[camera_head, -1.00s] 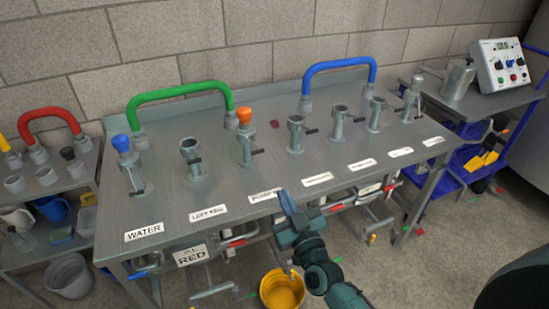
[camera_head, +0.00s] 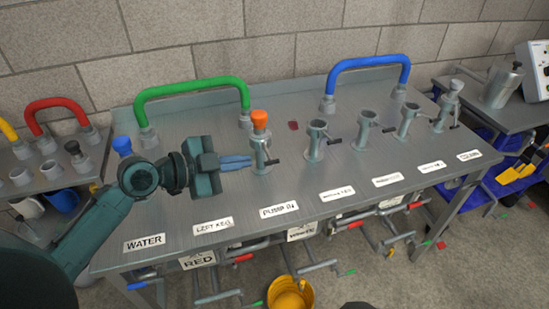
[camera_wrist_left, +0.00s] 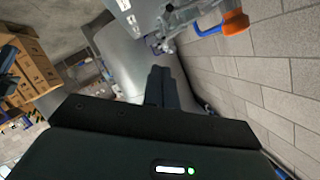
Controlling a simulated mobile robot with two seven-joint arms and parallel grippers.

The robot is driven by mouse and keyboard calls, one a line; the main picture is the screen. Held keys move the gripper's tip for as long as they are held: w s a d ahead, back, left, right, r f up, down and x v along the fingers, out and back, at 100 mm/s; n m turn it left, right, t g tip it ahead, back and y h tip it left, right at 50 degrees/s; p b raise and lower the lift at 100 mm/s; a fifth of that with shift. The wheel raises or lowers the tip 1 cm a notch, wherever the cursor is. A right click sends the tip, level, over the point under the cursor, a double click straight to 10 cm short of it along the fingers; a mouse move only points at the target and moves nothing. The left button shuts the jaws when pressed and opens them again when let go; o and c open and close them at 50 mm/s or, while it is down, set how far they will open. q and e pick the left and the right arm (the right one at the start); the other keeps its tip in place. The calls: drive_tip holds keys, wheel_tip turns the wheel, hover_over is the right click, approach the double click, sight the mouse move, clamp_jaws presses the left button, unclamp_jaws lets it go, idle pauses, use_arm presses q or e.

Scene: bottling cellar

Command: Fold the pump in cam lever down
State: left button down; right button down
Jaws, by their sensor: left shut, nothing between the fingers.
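The pump in coupling (camera_head: 261,150) is a grey upright fitting with an orange cap (camera_head: 260,119) in its top, behind the PUMP IN label (camera_head: 279,209). Its small dark cam lever (camera_head: 271,163) sticks out to the right, roughly level. My left gripper (camera_head: 249,161) comes from the left, shut and empty, its blue-grey fingertips close to the coupling's left side. I cannot tell if they touch. In the left wrist view, the orange cap (camera_wrist_left: 236,22) shows at the top right, beyond the shut fingers (camera_wrist_left: 160,88).
A green hose (camera_head: 192,88) and a blue hose (camera_head: 368,63) arch behind the row. Several open grey couplings (camera_head: 316,140) stand to the right. A blue cap (camera_head: 122,146) is partly behind my left arm. The bench front (camera_head: 240,228) is clear.

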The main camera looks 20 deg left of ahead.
sight(267, 154)
use_arm(q)
drive_tip(key=w+d+f+p, duration=0.1)
drive_tip(key=w+d+f, duration=0.2)
drive_tip(key=w+f, duration=0.2)
drive_tip(key=shift+w+d+f, duration=0.15)
drive_tip(key=shift+w+f, duration=0.25)
drive_tip(key=shift+w, duration=0.8)
use_arm(e)
drive_tip(key=shift+s+d+r, duration=0.1)
drive_tip(key=shift+d+r, duration=0.05)
drive_tip(key=shift+d, duration=0.15)
